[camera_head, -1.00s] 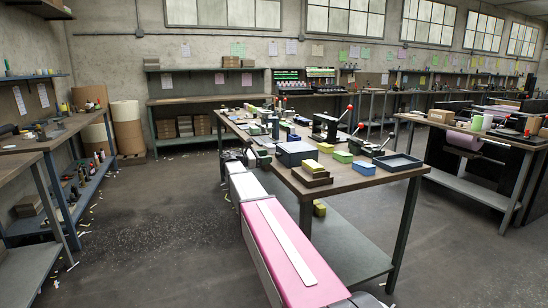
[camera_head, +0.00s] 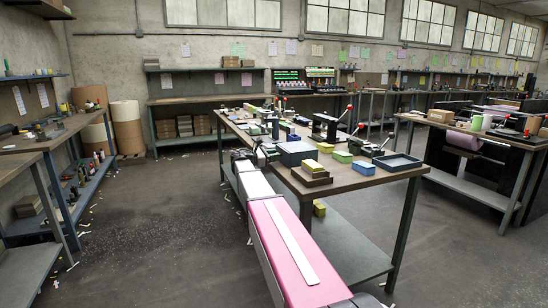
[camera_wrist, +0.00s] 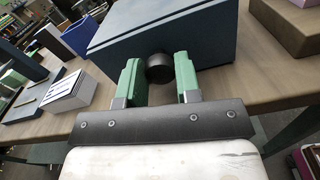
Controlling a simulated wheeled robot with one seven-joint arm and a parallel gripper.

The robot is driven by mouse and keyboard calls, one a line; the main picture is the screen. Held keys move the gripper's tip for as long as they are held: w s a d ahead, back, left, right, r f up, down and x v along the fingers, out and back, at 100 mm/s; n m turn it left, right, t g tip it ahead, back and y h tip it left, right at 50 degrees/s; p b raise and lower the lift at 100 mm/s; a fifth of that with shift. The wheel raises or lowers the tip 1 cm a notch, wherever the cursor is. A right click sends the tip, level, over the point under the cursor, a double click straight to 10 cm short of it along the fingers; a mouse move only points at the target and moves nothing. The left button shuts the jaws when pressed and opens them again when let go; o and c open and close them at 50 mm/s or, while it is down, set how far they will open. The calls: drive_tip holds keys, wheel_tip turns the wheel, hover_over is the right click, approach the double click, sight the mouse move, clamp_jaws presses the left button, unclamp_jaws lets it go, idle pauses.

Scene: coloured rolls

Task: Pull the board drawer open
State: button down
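The board drawer is a dark blue-grey box (camera_head: 296,155) on the near part of the middle table. In the wrist view its front face (camera_wrist: 205,50) fills the upper middle, with a round black knob (camera_wrist: 160,69) on it. The front looks flush with the box. My gripper (camera_wrist: 159,82) has two green fingers, one on each side of the knob. The fingers are apart, and I see no firm hold on the knob. In the head view my gripper (camera_head: 262,152) is at the table's left edge, beside the box, partly hidden by my arm.
Stacked brown blocks with a yellow one (camera_head: 312,170), a blue block (camera_head: 364,168) and a shallow dark tray (camera_head: 398,162) lie near the box. A white-topped box (camera_wrist: 68,88) sits left of the drawer in the wrist view.

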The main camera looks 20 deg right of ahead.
drive_tip(key=a, duration=1.1)
drive_tip(key=shift+s, duration=0.15)
drive_tip(key=c, duration=0.8)
unclamp_jaws()
drive_tip(key=shift+a, duration=0.1)
drive_tip(key=a, duration=1)
drive_tip(key=shift+s+a, duration=0.2)
drive_tip(key=shift+a, duration=0.1)
drive_tip(key=s+d+f+m+y, duration=0.3)
drive_tip(key=s+f+y, duration=0.2)
drive_tip(key=s+f, duration=0.5)
drive_tip(key=s+d+f+m+y, duration=0.2)
drive_tip(key=s+f+m+y, duration=0.15)
drive_tip(key=s+f, duration=0.6)
drive_tip(key=s+a+f+m+y, duration=0.3)
drive_tip(key=s+f+m+y, duration=0.1)
drive_tip(key=s+f+m, duration=0.1)
drive_tip(key=s+a+f+m+y, duration=0.2)
drive_tip(key=s+f+m+y, duration=0.2)
drive_tip(key=s+f, duration=0.4)
drive_tip(key=shift+s+a+m+y, duration=0.35)
drive_tip(key=shift+s+a+y, duration=0.05)
drive_tip(key=shift+y, duration=0.35)
